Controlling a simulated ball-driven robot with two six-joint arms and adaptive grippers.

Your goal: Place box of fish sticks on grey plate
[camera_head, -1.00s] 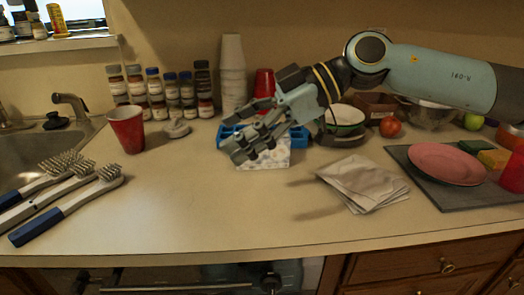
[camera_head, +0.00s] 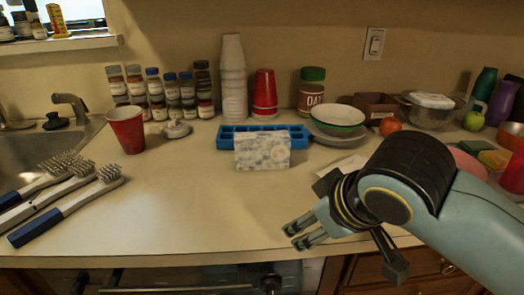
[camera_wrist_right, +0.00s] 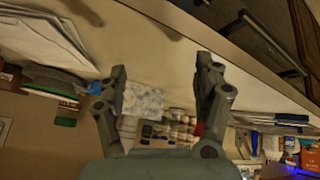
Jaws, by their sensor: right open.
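The box with a pale blue and white pattern (camera_head: 262,151), which I take for the fish sticks, stands upright on the counter in front of a blue tray. The grey plate (camera_head: 322,138) lies right of the box, with a white and green bowl on it. My right gripper (camera_head: 296,237) is open and empty near the counter's front edge, below and right of the box and apart from it. In the right wrist view, the box (camera_wrist_right: 143,100) shows beyond and between the open fingers (camera_wrist_right: 161,78). My left gripper is not in view.
The blue tray (camera_head: 230,138) sits directly behind the box. The bowl (camera_head: 338,118) takes up much of the grey plate. A red cup (camera_head: 127,131) and brushes (camera_head: 68,198) are at left. My right arm partly hides the cloth (camera_head: 345,166) and pink plate. The middle counter is clear.

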